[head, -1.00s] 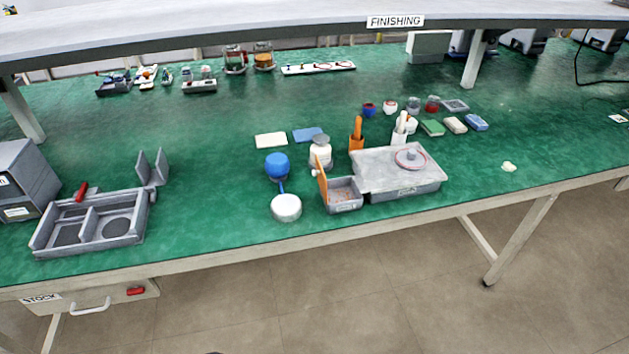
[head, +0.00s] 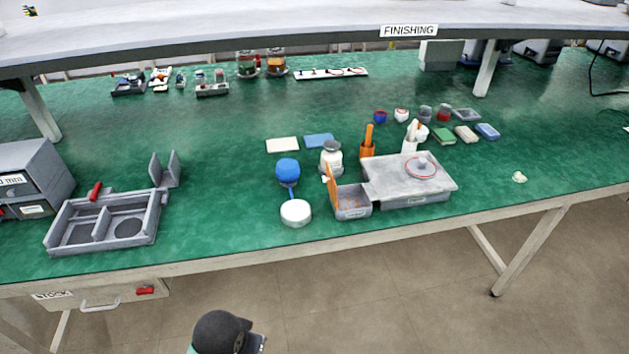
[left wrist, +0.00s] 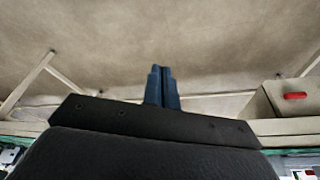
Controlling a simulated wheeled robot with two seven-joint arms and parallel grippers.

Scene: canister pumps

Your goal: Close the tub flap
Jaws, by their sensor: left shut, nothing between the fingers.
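The small grey tub (head: 353,202) stands near the front edge of the green bench, against the left side of a larger grey lidded box. Its orange flap (head: 332,184) stands up at the tub's left side, so the tub's top is open and its inside shows. My left gripper (left wrist: 162,72) shows in the left wrist view with its blue fingers together and empty, against the floor. In the head view, a dark part of my arm shows at the bottom, below and in front of the bench, well away from the tub. My right gripper is in neither view.
The lidded box (head: 400,192) is right of the tub. A grey divided tray (head: 60,233) lies far left. Bench between tray and white container is clear.

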